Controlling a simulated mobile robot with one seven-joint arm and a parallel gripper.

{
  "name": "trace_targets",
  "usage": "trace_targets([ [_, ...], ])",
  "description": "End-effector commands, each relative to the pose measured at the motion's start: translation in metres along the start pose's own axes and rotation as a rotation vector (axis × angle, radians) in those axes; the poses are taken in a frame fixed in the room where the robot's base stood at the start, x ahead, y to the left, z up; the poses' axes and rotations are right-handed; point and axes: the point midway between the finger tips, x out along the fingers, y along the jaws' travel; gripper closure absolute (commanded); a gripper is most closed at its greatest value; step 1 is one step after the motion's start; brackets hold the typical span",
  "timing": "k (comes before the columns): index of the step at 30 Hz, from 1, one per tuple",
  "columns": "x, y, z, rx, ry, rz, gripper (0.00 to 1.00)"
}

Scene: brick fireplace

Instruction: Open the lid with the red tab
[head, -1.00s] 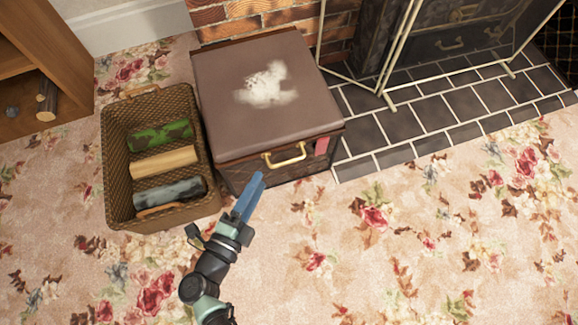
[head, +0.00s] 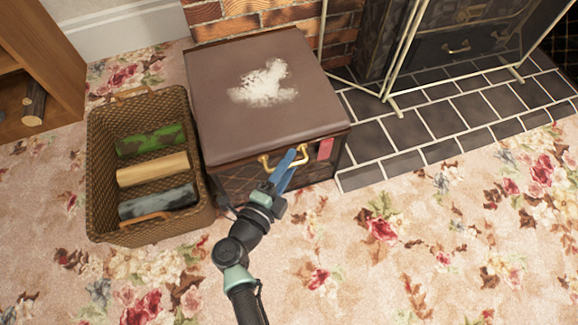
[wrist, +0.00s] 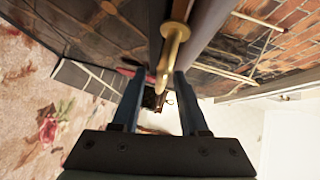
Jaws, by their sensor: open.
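A brown box with a padded lid (head: 258,115) stands closed, with a whitish patch on its top. A red tab (head: 325,149) hangs at the right of its front face. A brass handle (head: 268,165) sits on the front edge of the lid. My gripper (head: 288,163) is at the handle's right part, with its blue fingers over it. In the wrist view my gripper (wrist: 158,85) is open, and the brass handle (wrist: 170,50) extends between the fingers. I cannot tell whether the fingers touch it. The red tab shows only as a small dark red piece in the wrist view.
A wicker basket (head: 98,190) with several rolls or logs stands left of the box. A brick fireplace and a metal screen (head: 402,60) stand behind and right, over a dark tiled hearth (head: 430,130). A wooden shelf (head: 50,60) is far left. The carpet in front is clear.

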Motion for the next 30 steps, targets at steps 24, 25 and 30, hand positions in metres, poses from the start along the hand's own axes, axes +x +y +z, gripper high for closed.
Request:
trace_targets([
  [24, 0.0040, -0.0009, 0.0001, 0.001, 0.000, -0.001, 1.00],
  [25, 0.0040, -0.0009, 0.0001, 0.000, 0.000, -0.001, 1.00],
  [30, 0.0040, -0.0009, 0.0000, 0.000, 0.000, -0.001, 1.00],
])
